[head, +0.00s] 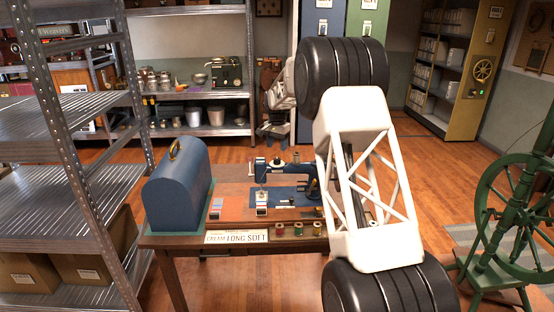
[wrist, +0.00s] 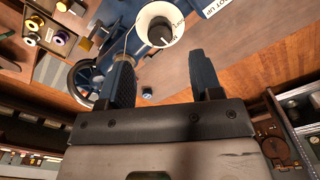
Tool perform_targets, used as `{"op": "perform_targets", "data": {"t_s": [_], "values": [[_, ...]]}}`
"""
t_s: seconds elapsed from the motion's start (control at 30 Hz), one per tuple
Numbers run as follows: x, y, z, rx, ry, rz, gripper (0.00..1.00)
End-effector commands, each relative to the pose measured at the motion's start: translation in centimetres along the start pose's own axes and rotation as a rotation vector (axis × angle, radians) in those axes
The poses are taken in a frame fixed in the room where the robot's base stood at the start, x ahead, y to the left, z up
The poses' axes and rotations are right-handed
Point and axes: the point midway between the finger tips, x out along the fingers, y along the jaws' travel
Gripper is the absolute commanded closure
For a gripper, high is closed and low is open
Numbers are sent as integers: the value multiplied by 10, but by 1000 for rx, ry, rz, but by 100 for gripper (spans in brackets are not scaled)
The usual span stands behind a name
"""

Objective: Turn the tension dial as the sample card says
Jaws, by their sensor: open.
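The sample card (head: 236,237) at the table's front edge reads "CREAM LONG SOFT". The blue sewing machine (head: 276,168) stands behind it; my arm hides its right end. In the wrist view a white round plate with partly legible lettering (wrist: 148,22) carries a dark knob (wrist: 161,36); it looks like the tension dial, but I cannot be sure. My gripper (wrist: 161,55) is open and empty, its two dark fingers apart. The knob lies in the picture just beyond the gap between the fingertips; no touch is visible.
A blue domed case (head: 176,190) stands on the left of the wooden table (head: 150,241). Several thread spools (head: 279,230) line its front edge. The machine's handwheel (wrist: 84,78) is close to the left finger. A metal shelf (head: 95,135) stands left, a green spinning wheel (head: 483,222) right.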

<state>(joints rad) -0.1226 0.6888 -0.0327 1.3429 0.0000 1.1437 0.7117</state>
Motion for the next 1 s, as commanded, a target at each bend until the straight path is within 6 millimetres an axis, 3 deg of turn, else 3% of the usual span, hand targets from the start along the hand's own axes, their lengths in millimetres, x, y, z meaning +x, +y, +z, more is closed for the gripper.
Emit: {"op": "perform_targets", "data": {"t_s": [0.5,1.0], "values": [[56,0,0,0,0,-1,41],[66,0,0,0,1,-1,43]]}}
